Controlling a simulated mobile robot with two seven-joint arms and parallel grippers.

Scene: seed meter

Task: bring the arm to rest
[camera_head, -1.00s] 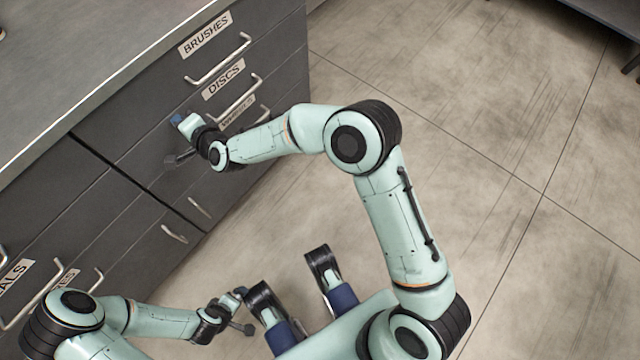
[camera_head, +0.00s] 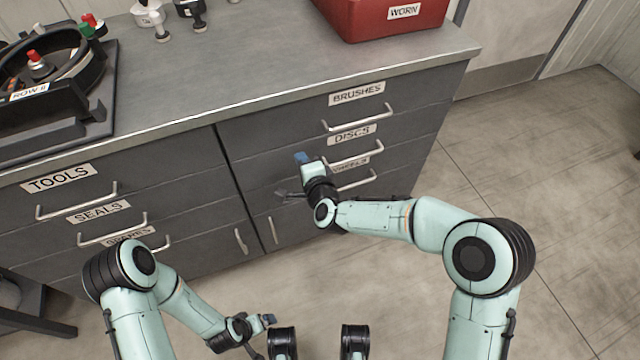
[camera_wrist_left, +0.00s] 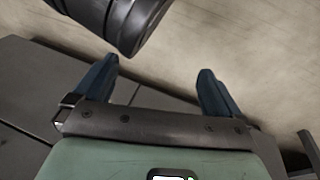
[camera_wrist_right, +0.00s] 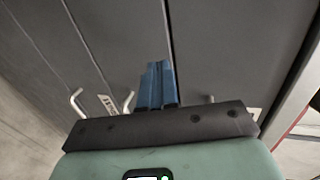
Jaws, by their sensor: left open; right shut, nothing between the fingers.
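My right arm reaches out in front of the cabinet's drawer fronts in the head view. Its gripper (camera_head: 302,158) is near the DISCS and WHEELS labels. In the right wrist view its blue fingers (camera_wrist_right: 157,85) are together with nothing between them, in front of the dark drawer fronts. I cannot tell whether they touch the front. My left arm is folded low at the left of the head view, its gripper (camera_head: 268,320) low over the floor. In the left wrist view its blue fingers (camera_wrist_left: 155,85) are wide apart and empty.
The grey cabinet (camera_head: 180,160) has labelled drawers with bar handles, all looking closed. Open floor (camera_head: 560,150) lies to the right.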

